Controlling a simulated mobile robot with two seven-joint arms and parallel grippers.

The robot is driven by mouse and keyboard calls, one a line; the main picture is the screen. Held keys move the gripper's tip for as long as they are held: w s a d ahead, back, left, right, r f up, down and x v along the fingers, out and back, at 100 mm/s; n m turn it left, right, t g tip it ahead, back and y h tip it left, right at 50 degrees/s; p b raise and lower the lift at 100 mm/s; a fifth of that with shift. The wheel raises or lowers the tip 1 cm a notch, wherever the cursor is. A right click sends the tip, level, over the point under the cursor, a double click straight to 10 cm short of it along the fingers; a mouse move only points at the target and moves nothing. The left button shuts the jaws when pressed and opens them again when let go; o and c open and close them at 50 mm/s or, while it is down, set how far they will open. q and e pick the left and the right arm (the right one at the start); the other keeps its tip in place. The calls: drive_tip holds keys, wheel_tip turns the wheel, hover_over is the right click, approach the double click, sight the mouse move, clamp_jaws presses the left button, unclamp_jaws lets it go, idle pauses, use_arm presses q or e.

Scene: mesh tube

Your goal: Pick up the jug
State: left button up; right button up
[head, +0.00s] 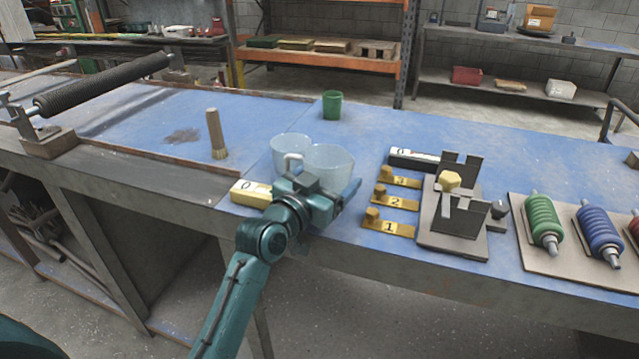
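Two pale, see-through vessels stand side by side on the blue bench top. The right one, which looks like the jug (332,160), has a light handle on its left side. The other vessel (290,145) is just behind it to the left. My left gripper (332,190) is at the near side of the jug, in front of its lower part. One finger slants up at the jug's right side. The other finger is hard to make out, and whether they touch the jug is hidden. My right gripper is not in view.
A yellow block marked 0 (251,194) lies left of my gripper. A green cup (332,105) stands behind, a brush (215,135) to the left. Numbered yellow pieces (388,222) and a dark fixture (455,215) are right. The bench behind the vessels is fairly clear.

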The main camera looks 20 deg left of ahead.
use_arm(q)
drive_tip(key=c, duration=0.9)
drive_tip(key=shift+c, duration=0.2)
drive_tip(key=shift+r, duration=0.2)
